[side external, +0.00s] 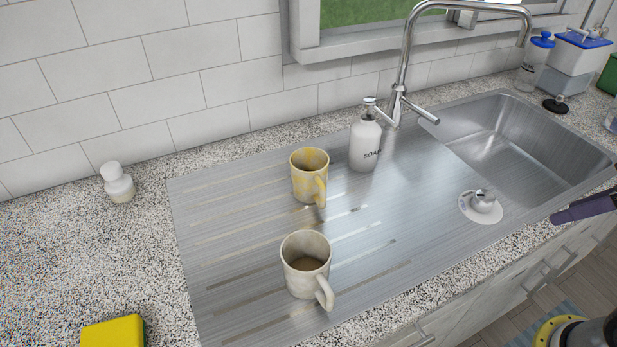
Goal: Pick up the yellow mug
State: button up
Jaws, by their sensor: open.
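The yellow mug (303,183) stands upright on the ribbed steel drainboard (225,215), in the middle of the side external view. It is cream with yellow patches near its rim, and its handle points toward the front right. A second, off-white mug (297,279) stands in front of it with a clear gap between them. That one has something brown inside, and its handle also points to the front right. I cannot make out my gripper in this view. Nothing is touching the yellow mug.
A white soap bottle (364,146) stands close behind and right of the yellow mug, near the tall faucet (403,75). A sink basin (520,140) lies right, with a metal plug (482,203) beside it. A small white bottle (118,184) and yellow sponge (112,332) are left.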

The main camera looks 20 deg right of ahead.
jog(key=c, duration=0.3)
